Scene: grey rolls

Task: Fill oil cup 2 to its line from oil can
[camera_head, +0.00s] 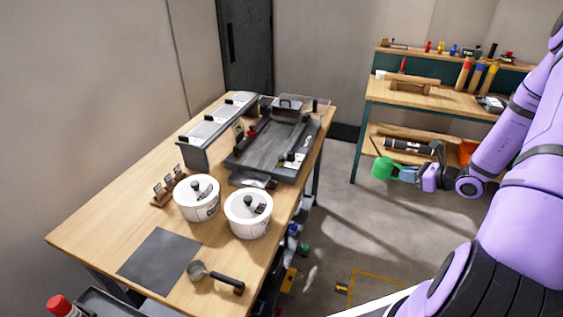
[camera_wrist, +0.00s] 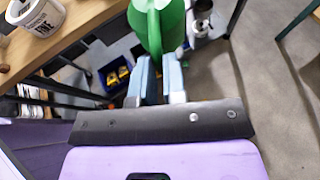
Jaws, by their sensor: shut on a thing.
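My gripper (camera_head: 405,174) is shut on a green oil can (camera_head: 382,168) with a thin dark spout pointing up and left. It holds the can in the air, over the floor between the two benches. In the wrist view, the oil can (camera_wrist: 154,22) sits between the fingertips of my gripper (camera_wrist: 158,72), and its upper part is cut off by the frame. I cannot pick out oil cup 2. A dark machine bed (camera_head: 240,163) with small fittings stands at the far end of the left bench.
The left wooden bench (camera_head: 120,212) carries two white lidded pots (camera_head: 197,205) (camera_head: 247,222), a dark mat (camera_head: 158,257) and a ladle (camera_head: 215,277). A rack with grey panels (camera_head: 210,125) stands along its back. A shelved bench (camera_head: 445,97) with tools stands at right. The floor between is open.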

